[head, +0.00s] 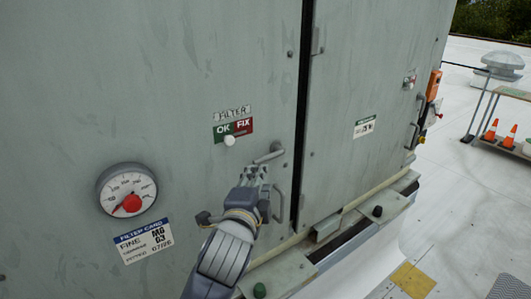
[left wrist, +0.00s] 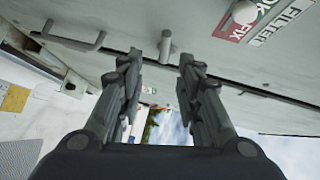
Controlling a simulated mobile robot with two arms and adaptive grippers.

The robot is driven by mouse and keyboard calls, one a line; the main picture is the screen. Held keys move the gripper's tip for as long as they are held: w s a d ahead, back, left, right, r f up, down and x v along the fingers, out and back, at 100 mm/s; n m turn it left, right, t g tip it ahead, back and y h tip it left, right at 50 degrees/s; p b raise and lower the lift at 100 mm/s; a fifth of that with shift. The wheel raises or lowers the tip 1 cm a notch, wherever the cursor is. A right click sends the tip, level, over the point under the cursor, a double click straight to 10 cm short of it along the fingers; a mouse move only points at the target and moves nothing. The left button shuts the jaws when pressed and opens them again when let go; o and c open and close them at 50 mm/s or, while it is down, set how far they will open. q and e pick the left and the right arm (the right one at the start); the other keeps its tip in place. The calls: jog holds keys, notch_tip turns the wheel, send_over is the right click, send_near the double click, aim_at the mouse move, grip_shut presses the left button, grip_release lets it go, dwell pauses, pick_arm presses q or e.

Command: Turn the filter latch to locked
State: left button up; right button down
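The filter latch (head: 270,153) is a grey lever on the grey cabinet door, its free end pointing left and slightly down in the head view. My left gripper (head: 257,176) is just below it. In the left wrist view the latch (left wrist: 166,45) appears ahead, between and beyond the spread fingertips of my left gripper (left wrist: 160,68), which is open and empty; contact is not visible. A FILTER label with a green OK and red FIX plate (head: 233,128) is above left of the latch, with a white knob (head: 229,141) at its lower edge. My right gripper is not in view.
A pull handle (head: 280,203) is below the latch, beside the dark door gap. A round gauge (head: 127,190) and filter card (head: 144,240) are at left. A ledge (head: 280,273) runs below the doors. Cones (head: 491,130) stand on a rack at far right.

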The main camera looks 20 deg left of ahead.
aim_at(266, 160)
pick_arm(q)
jog(key=w+p, duration=0.1)
jog(key=w, duration=0.2)
jog(key=w+a+p, duration=0.1)
jog(key=w, duration=0.3)
jog(key=w+f+p, duration=0.1)
jog(key=w, duration=0.2)
jog(key=shift+w+a, duration=0.2)
jog(key=shift+w, duration=0.15)
jog(key=c, duration=0.7)
grip_shut()
